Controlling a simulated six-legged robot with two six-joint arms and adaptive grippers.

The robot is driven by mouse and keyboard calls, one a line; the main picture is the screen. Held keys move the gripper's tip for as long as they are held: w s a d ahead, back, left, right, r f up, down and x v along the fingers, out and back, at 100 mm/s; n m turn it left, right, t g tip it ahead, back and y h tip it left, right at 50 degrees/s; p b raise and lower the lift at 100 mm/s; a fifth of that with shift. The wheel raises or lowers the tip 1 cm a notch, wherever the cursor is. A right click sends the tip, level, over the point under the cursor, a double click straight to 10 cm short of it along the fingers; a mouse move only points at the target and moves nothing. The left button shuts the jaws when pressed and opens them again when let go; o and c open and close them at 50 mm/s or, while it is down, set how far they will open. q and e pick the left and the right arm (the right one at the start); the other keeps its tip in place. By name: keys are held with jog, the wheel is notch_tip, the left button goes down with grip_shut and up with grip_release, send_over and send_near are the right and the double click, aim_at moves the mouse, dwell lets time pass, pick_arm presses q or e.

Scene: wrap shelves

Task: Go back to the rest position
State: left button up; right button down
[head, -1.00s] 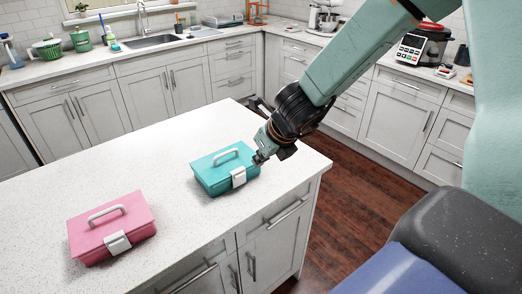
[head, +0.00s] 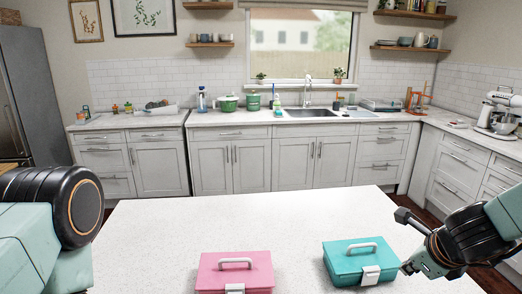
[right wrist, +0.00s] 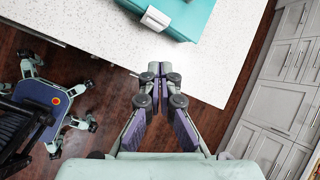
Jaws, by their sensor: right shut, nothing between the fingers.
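The teal box (head: 345,262) with a white handle and a white front latch stands closed on the white island top. The pink box (head: 235,274) of the same kind stands closed to its left, its lower front cut off. My right gripper (head: 405,268) is just right of the teal box in the head view. In the right wrist view the right gripper (right wrist: 160,69) is shut and empty, with the teal box (right wrist: 190,14) ahead of the fingertips and apart from them. My left arm shows at the left edge of the head view, but its gripper is out of view.
The island top (head: 160,235) is clear apart from the two boxes. In the right wrist view, dark wood floor (right wrist: 215,120) and white cabinets (right wrist: 287,100) lie right of the island's edge. A counter with a sink (head: 312,114) runs along the back wall.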

jog(key=s+a+f+n+b, duration=0.2)
jog(key=s+f+n+b, duration=0.15)
jog(key=f+n, duration=0.35)
jog(key=s+a+f+n+g+b, duration=0.1)
jog(key=s+a+f+n+b, duration=0.1)
jog(key=s+f+n, duration=0.4)
jog(key=s+a+f+n+b, duration=0.1)
jog(key=f+n+b, duration=0.2)
jog(key=f+n, duration=0.55)
jog(key=s+a+f+n+g+b, duration=0.2)
jog(key=s+f+n+b, duration=0.1)
jog(key=s+f, duration=0.6)
jog(key=s+a+f+n+g+b, duration=0.3)
jog(key=s+f+b, duration=0.3)
jog(key=s+f, duration=0.4)
jog(key=shift+s+f+n+g+y, duration=0.15)
jog(key=shift+s+n+g+y, duration=0.15)
jog(key=shift+s+n, duration=0.45)
